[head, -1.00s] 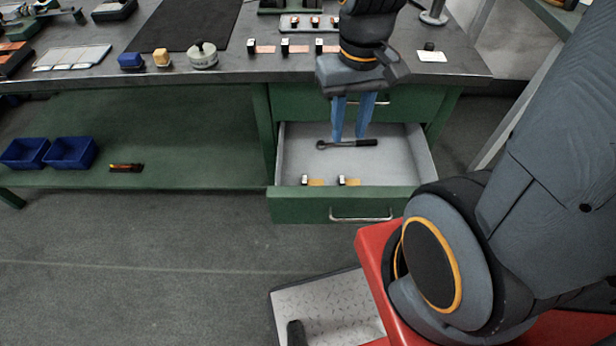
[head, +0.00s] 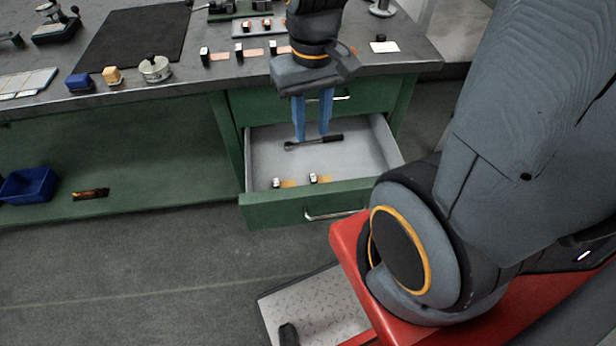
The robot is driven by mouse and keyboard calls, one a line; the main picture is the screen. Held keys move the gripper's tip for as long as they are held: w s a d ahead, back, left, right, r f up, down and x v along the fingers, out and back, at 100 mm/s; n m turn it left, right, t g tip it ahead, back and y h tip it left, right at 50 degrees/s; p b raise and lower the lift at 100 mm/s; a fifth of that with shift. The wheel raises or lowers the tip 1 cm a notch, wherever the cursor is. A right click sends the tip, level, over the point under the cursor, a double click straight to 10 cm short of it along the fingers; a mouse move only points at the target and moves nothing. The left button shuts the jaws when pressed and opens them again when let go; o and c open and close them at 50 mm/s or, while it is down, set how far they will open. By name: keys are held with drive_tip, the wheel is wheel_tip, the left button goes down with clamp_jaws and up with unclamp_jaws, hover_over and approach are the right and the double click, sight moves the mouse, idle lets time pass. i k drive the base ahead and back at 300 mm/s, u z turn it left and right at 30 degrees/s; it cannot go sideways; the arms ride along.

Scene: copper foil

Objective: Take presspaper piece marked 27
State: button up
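Two small tan pieces, each with a small black-and-white block at its left end, lie near the front of the open drawer (head: 370,157): a left piece (head: 289,183) and a right piece (head: 323,179). Any numbers on them are too small to read, so I cannot tell which is marked 27. My gripper (head: 312,140) points down over the drawer, behind the pieces. Its two blue fingers are apart with a gap between them, and they hold nothing that I can see.
A dark ratchet-like tool (head: 318,142) lies in the drawer by my fingertips; contact is unclear. The drawer front (head: 280,211) stands out from the green bench. On the bench top are several orange-tan strips with blocks (head: 250,53), a dark mat (head: 135,35) and a lidded pot (head: 155,68).

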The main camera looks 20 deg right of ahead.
sight(277, 185)
drive_tip(key=u, duration=2.3)
drive_tip(key=k, duration=0.6)
drive_tip(key=z, duration=1.6)
